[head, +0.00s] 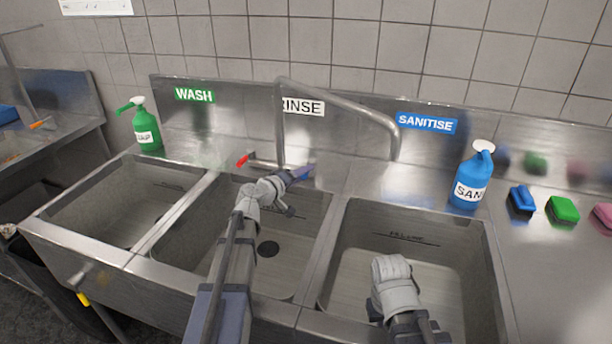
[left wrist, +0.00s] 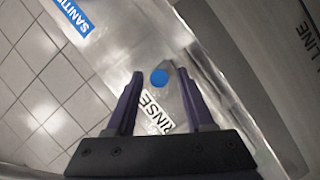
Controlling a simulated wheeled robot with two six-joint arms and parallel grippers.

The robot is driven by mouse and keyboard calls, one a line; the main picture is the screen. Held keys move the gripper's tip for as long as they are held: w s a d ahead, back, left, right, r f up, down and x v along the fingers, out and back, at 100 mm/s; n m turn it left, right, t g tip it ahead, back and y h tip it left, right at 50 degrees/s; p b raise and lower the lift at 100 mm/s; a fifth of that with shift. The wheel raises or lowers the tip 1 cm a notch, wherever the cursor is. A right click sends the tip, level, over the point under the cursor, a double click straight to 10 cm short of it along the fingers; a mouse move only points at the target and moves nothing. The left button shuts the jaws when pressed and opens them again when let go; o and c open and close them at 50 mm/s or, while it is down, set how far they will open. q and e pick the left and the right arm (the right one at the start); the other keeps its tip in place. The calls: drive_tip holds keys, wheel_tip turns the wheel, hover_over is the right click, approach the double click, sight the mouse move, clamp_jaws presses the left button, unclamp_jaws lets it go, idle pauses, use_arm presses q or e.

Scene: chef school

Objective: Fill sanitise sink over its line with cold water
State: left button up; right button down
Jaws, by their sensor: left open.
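The sanitise sink (head: 350,235) is the right basin, below the blue SANITISE label (head: 426,123). Its fill line (head: 412,239) shows on the back wall, and I see no water in it. The tap spout (head: 345,103) arches to the right, its end at the back of this sink, with no stream visible. The red tap handle (head: 243,161) is at the left of the tap. My left gripper (head: 303,172) is open at the tap's right side. In the left wrist view, the round blue tap end (left wrist: 158,77) shows between its fingers, without a visible grip. My right gripper's fingers are hidden.
The rinse sink (head: 310,225) lies under my left arm, with the wash sink (head: 85,220) further left. A green soap bottle (head: 146,125) and a blue sanitiser bottle (head: 472,178) stand on the back ledge. Blue (head: 522,202), green (head: 563,209) and pink sponges lie right.

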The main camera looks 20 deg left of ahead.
use_arm(q)
drive_tip(key=shift+x, duration=1.05)
clamp_jaws()
idle(0.6)
